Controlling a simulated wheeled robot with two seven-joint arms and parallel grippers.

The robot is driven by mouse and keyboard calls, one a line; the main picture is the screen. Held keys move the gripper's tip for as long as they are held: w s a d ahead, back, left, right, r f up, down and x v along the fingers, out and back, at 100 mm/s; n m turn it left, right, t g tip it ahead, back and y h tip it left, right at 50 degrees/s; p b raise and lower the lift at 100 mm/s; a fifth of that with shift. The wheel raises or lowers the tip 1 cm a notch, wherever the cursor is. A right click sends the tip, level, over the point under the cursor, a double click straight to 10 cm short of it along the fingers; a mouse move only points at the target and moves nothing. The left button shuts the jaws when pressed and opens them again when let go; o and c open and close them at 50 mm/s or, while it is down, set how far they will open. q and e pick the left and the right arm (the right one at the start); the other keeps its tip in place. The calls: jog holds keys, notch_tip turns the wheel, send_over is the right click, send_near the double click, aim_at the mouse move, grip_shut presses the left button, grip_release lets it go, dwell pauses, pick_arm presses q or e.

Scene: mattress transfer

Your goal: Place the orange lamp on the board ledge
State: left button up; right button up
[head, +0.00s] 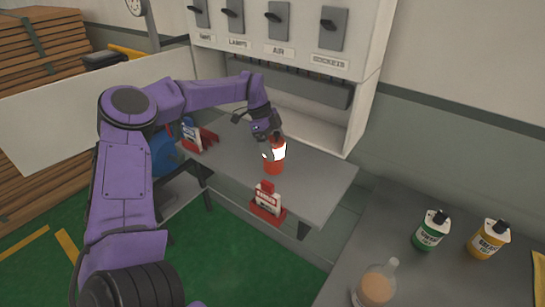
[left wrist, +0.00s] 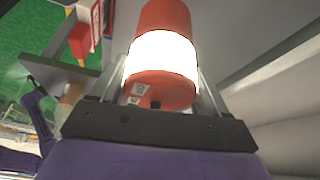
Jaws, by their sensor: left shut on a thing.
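The orange lamp (head: 274,157) has a glowing white band around its middle. My left gripper (head: 270,143) is shut on it. In the left wrist view the lamp (left wrist: 160,60) sits between the two fingers (left wrist: 160,95), with its orange base toward the palm. In the head view the lamp is upright over the grey board ledge (head: 315,180), in front of the white switch panel. I cannot tell whether its lower end touches the ledge. My right gripper does not show.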

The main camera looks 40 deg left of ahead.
pick_arm(q)
jog(key=shift+w+a+f, duration=0.1)
jog(key=shift+a+f, duration=0.55)
jog(key=f+b, duration=0.2)
jog(key=f, duration=0.1)
jog(key=shift+w+a+f, duration=0.1)
jog(key=shift+w+f, duration=0.1)
jog(key=shift+f, duration=0.1)
jog(key=o, duration=1.4)
jog(key=shift+s, duration=0.1)
jog(key=shift+c, duration=0.2)
jog(key=b+v, duration=0.2)
jog(key=v, duration=1)
jog(key=shift+r, duration=0.1)
